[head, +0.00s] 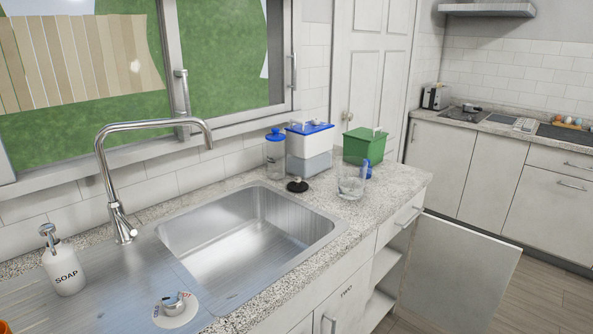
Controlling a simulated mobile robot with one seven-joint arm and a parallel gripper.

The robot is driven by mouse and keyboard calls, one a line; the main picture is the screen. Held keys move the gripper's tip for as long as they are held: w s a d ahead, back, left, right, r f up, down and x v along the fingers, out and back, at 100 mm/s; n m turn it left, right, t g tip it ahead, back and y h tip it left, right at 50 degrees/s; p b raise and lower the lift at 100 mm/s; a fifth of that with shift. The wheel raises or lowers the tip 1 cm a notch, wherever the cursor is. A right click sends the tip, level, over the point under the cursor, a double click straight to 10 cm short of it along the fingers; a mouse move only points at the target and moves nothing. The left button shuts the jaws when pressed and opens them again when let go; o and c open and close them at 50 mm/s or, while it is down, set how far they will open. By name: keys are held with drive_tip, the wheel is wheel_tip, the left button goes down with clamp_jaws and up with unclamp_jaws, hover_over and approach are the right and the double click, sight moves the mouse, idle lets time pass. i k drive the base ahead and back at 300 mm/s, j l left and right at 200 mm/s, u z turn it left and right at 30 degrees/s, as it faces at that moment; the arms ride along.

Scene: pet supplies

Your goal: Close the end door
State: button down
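The end door (462,272) is a plain pale cabinet door at the right end of the sink counter. It stands open, swung well out to the right over the floor. The open cabinet (384,280) beside it shows pale shelves inside. No handle shows on the visible face of this door. My gripper is not in view.
A shut cabinet door (340,300) marked "TWO" is left of the opening, and a drawer (400,222) is above it. The counter (395,188) holds a green box (362,147), a glass (351,183) and a soap bottle (64,268). Wooden floor (550,295) shows clear at right.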

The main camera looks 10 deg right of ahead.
sight(457, 277)
drive_tip(key=i+l, duration=0.15)
drive_tip(key=l, duration=0.2)
drive_tip(key=i+l, duration=0.15)
drive_tip(key=l, duration=0.2)
drive_tip(key=i+l+u, duration=0.1)
drive_tip(key=l, duration=0.25)
drive_tip(key=i+l, duration=0.2)
drive_tip(key=l, duration=0.15)
drive_tip(key=i+l+u, duration=0.15)
drive_tip(key=l, duration=0.55)
drive_tip(key=i+l+u, duration=0.2)
drive_tip(key=l, duration=0.45)
drive_tip(key=l+u, duration=0.15)
drive_tip(key=l, duration=0.55)
drive_tip(key=k+l+u, duration=0.15)
drive_tip(key=l, duration=0.35)
drive_tip(key=l+u, duration=0.15)
drive_tip(key=l, duration=0.4)
drive_tip(key=k+l+u, duration=0.15)
drive_tip(key=k+l, duration=0.15)
drive_tip(key=l, duration=0.4)
drive_tip(key=k+l+u, duration=0.2)
drive_tip(key=k+l, duration=0.15)
drive_tip(key=l, duration=0.35)
drive_tip(key=k+l+u, duration=0.15)
drive_tip(key=k+l, duration=0.25)
drive_tip(key=l, duration=0.2)
drive_tip(key=k+l+u, duration=0.2)
drive_tip(key=k+l, duration=0.2)
drive_tip(key=l, duration=0.15)
